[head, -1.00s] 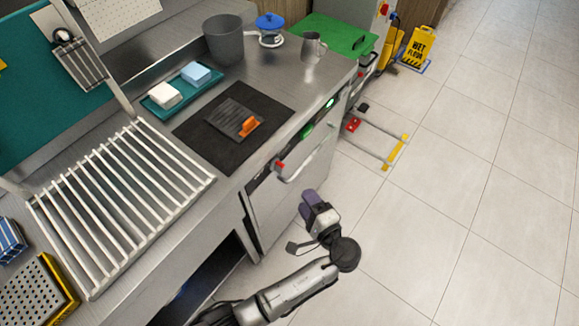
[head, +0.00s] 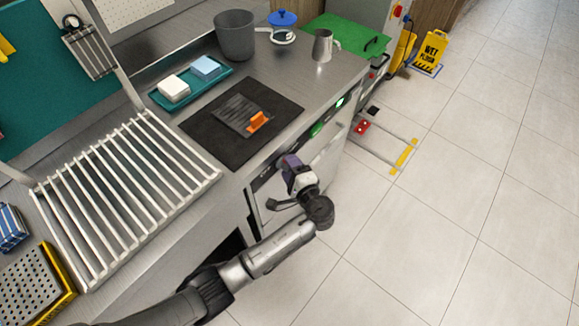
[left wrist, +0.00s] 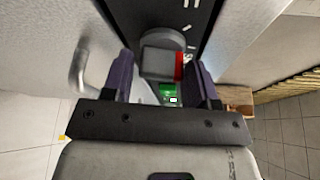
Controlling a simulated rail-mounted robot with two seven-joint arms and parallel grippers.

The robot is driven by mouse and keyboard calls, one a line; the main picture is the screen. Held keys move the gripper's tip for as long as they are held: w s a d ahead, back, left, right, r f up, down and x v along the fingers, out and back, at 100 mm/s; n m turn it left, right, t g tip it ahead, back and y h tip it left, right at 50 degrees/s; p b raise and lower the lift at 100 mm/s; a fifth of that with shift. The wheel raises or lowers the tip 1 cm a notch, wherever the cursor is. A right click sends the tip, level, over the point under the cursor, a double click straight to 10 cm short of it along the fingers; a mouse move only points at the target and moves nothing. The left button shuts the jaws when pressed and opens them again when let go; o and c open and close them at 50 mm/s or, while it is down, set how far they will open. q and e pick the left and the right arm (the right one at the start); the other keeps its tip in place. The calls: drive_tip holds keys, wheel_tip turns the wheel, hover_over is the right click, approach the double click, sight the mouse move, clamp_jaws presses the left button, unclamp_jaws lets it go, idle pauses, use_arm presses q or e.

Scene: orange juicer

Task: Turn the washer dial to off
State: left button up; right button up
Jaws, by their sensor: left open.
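The washer is built in under the steel counter, and its front panel (head: 265,179) shows in the head view. The washer dial (left wrist: 160,61) shows in the left wrist view as a grey knob with a red mark on its right side and a round base behind it. My left gripper (head: 290,160) is at the panel in the head view and hides the dial there. In the left wrist view its purple fingers (left wrist: 163,78) are open, one on each side of the dial. I cannot tell whether they touch it. My right gripper is not in view.
A bar handle (left wrist: 80,72) stands left of the fingers in the left wrist view. A green light (left wrist: 168,90) shows between the fingers. The counter above holds a black mat (head: 208,150), a teal tray (head: 222,82) and a grey pot (head: 236,35).

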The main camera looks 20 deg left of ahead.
use_arm(q)
drive_tip(key=shift+w+a, duration=0.25)
drive_tip(key=shift+a, duration=0.05)
drive_tip(key=c, duration=0.6)
drive_tip(key=shift+f+n+b, duration=0.2)
drive_tip(key=shift+n+b, duration=0.2)
drive_tip(key=shift+b, duration=0.3)
drive_tip(key=shift+c, duration=0.2)
drive_tip(key=n+y+b, duration=0.2)
drive_tip(key=n+b, duration=0.3)
drive_tip(key=b, duration=0.3)
drive_tip(key=n+t+y+b, duration=0.1)
drive_tip(key=n+y+b, duration=0.1)
drive_tip(key=n+b, duration=0.3)
drive_tip(key=shift+b, duration=1.5)
drive_tip(key=shift+r+n+y+b, duration=0.25)
drive_tip(key=shift+n+y+b, duration=0.05)
drive_tip(key=shift+n+b, duration=0.6)
